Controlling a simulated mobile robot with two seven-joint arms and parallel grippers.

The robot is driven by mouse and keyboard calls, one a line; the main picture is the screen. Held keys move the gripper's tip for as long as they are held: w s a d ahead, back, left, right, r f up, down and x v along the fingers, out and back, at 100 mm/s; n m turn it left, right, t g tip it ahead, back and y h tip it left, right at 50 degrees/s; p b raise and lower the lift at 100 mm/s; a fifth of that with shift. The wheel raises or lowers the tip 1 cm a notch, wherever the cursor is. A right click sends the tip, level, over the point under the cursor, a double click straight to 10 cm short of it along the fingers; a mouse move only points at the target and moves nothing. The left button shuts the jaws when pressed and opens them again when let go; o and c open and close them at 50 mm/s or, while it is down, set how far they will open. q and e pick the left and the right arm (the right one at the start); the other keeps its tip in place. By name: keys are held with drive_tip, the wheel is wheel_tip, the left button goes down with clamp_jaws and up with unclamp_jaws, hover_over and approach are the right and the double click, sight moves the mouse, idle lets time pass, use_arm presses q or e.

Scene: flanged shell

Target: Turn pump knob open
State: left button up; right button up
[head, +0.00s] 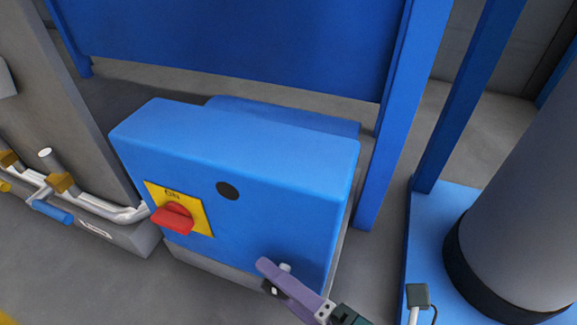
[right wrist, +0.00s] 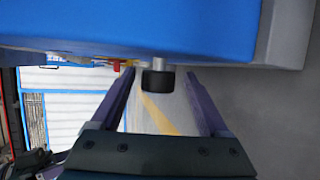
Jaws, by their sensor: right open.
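A blue pump box (head: 270,150) stands on the floor in the head view. On its front is a red knob (head: 174,218) on a yellow plate (head: 199,217). The red knob also shows small in the right wrist view (right wrist: 116,64). A black knob (right wrist: 158,80) on a short metal shaft sticks out from the box in the right wrist view. My right gripper (head: 268,273) is open at the box's lower right front. Its two purple fingers (right wrist: 160,73) lie on either side of the black knob with gaps, not closed on it. My left gripper is not in view.
A dark round disc (head: 228,190) is on the box front. White pipes (head: 95,205) with a blue-handled valve (head: 53,212) run at the left. A blue post (head: 385,150) and a large grey cylinder (head: 520,200) stand to the right. Grey floor is clear in front of the box.

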drive_tip(key=shift+w+a+r, duration=0.1)
drive_tip(key=shift+w+a, duration=0.15)
drive_tip(key=shift+a, duration=0.05)
drive_tip(key=c, duration=0.5)
clamp_jaws()
drive_tip(key=shift+r, duration=0.15)
drive_tip(key=h+p, duration=0.1)
drive_tip(key=p, duration=0.2)
drive_tip(key=r+n+g+h+p, duration=0.1)
drive_tip(key=h+p, duration=0.1)
drive_tip(key=p, duration=0.1)
drive_tip(key=shift+a+g, duration=0.15)
drive_tip(key=shift+g, duration=0.15)
drive_tip(key=shift+w+f+h+p, duration=0.15)
drive_tip(key=shift+h+p, duration=0.25)
drive_tip(key=shift+p, duration=0.2)
drive_tip(key=shift+f+g+h, duration=0.25)
drive_tip(key=shift+g+h, duration=0.15)
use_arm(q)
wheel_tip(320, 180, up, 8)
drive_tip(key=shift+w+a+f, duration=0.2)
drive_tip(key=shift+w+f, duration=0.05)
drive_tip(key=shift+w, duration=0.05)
